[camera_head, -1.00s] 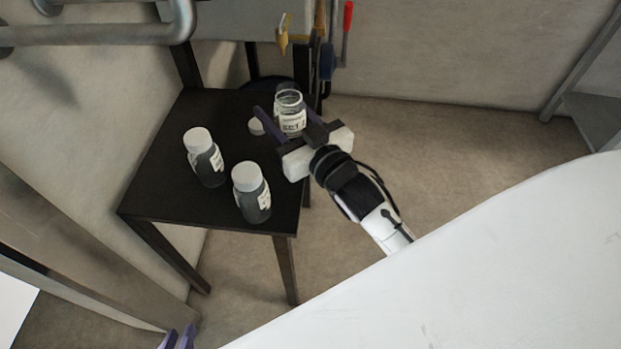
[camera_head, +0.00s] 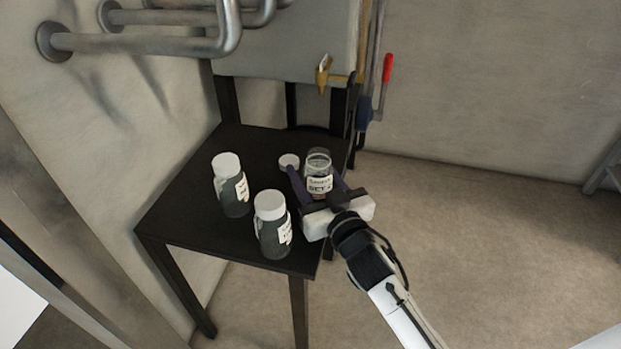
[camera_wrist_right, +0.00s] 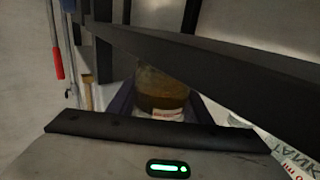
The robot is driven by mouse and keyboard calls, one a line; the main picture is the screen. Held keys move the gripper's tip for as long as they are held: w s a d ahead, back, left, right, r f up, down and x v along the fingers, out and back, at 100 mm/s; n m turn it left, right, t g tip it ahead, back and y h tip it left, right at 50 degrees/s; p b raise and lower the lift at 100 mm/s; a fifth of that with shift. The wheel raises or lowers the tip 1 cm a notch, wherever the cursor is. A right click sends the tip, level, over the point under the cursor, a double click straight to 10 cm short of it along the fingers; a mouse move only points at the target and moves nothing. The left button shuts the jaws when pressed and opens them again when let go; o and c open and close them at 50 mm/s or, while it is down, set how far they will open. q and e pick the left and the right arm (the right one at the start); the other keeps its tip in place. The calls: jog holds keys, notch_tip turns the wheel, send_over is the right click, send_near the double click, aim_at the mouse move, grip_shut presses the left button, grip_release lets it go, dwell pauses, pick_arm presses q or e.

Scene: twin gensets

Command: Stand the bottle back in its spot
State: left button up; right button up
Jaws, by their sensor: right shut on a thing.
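An open clear glass bottle (camera_head: 318,172) with a white label is at the right side of the small black table (camera_head: 185,205). My right gripper (camera_head: 318,187) is shut on it, one purple finger on each side. The bottle looks upright; whether its base touches the table I cannot tell. In the right wrist view the bottle (camera_wrist_right: 162,93) shows between the fingers with brownish contents. A loose white cap (camera_head: 289,162) lies on the table just left of it. My left gripper is not in view.
Two white-capped dark bottles stand on the table, one at the left (camera_head: 231,186) and one near the front edge (camera_head: 272,226). A yellow tap (camera_head: 323,75) and a red-handled lever (camera_head: 387,70) are behind. Metal pipes (camera_head: 150,42) run at upper left.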

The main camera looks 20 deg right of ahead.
jog(key=shift+f, duration=0.15)
jog(key=shift+f, duration=0.15)
jog(key=o, duration=1.2)
jog(key=shift+o, duration=0.2)
jog(key=shift+s+r, duration=0.15)
jog(key=shift+r, duration=0.1)
jog(key=s+p, duration=0.2)
jog(key=s, duration=0.9)
jog(key=shift+s+d, duration=0.35)
